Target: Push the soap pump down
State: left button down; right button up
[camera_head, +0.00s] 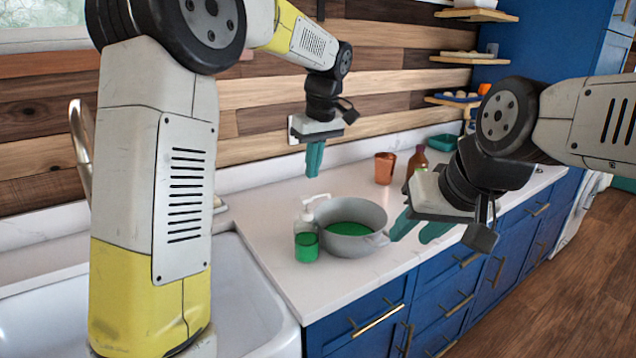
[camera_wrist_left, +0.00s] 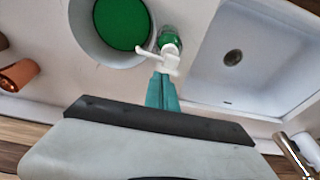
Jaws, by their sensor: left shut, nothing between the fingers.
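The soap pump bottle (camera_head: 306,241) stands upright on the counter, clear with green liquid and a white pump head (camera_head: 314,199). In the left wrist view the white pump head (camera_wrist_left: 158,59) shows just beyond my fingertips, with the green bottle (camera_wrist_left: 169,40) under it. My left gripper (camera_head: 314,172) is shut and empty, pointing down above the counter near the bottle; it also shows in the left wrist view (camera_wrist_left: 161,80). A gap shows between its tips and the pump head in the head view. My right gripper (camera_head: 412,229) is open and empty, right of the grey pot.
A grey pot (camera_head: 372,212) with a green inside stands right beside the bottle. A white sink (camera_head: 262,290) lies to the left. A copper cup (camera_head: 385,168), a brown bottle (camera_head: 417,160) and a teal container (camera_head: 443,142) stand farther back. The counter front is clear.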

pick_arm(q)
jog(key=v, duration=0.7)
jog(key=shift+r, duration=0.1)
dwell(0.6)
jog(key=s+a+m+t+h, duration=0.2)
jog(key=s+a+m+h, duration=0.15)
jog(key=s+a, duration=0.65)
jog(key=s+a+f+m+t, duration=0.2)
jog(key=s+f+m, duration=0.2)
jog(key=s, duration=1)
notch_tip(320, 180, down, 3)
jog(key=shift+a+f, duration=0.2)
